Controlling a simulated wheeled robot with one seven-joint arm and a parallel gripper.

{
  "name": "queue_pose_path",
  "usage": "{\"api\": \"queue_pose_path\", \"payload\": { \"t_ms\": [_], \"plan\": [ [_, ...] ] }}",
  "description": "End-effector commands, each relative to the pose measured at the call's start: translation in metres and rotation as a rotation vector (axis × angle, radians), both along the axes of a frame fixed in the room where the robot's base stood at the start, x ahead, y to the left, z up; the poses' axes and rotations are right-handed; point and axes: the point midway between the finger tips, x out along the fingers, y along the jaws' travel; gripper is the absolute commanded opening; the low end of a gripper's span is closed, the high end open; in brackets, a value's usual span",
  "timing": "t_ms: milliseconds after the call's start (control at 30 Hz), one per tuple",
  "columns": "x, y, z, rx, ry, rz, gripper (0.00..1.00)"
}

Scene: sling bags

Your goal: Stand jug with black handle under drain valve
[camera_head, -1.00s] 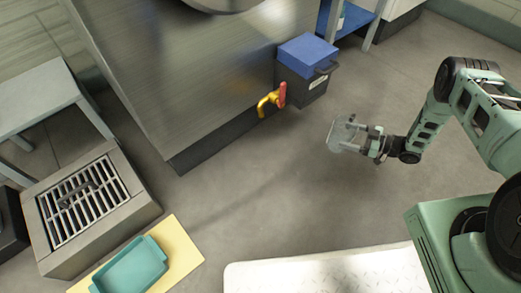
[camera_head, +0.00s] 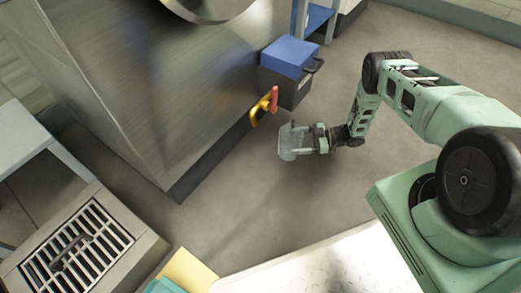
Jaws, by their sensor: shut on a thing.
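The jug (camera_head: 290,146) is clear and see-through, and it hangs at the end of my arm, above the grey floor. My gripper (camera_head: 316,140) is shut on it at its right side, where dark parts of handle and jaws run together. The drain valve (camera_head: 262,108) is a yellow spout with a red lever, low on the side of the steel unit (camera_head: 165,85). The jug is below and to the right of the valve in the picture, apart from it. I cannot tell its exact height above the floor.
A dark box with a blue lid (camera_head: 288,62) stands right beside the valve, close above the jug in the picture. A floor grate (camera_head: 80,245) is at lower left. A yellow mat (camera_head: 190,270) and a white patterned surface (camera_head: 310,265) lie at the bottom. Floor below the valve is clear.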

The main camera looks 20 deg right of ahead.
Motion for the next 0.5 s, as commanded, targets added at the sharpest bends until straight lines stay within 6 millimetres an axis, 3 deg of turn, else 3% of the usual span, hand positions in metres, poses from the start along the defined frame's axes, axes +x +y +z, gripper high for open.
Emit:
{"api": "queue_pose_path", "payload": {
  "t_ms": [300,500],
  "plan": [
    [0.028,0.077,-0.003,0.002,-0.001,0.002,0.54],
    [0.038,0.102,-0.002,0.001,-0.001,0.0,0.54]
  ]
}}
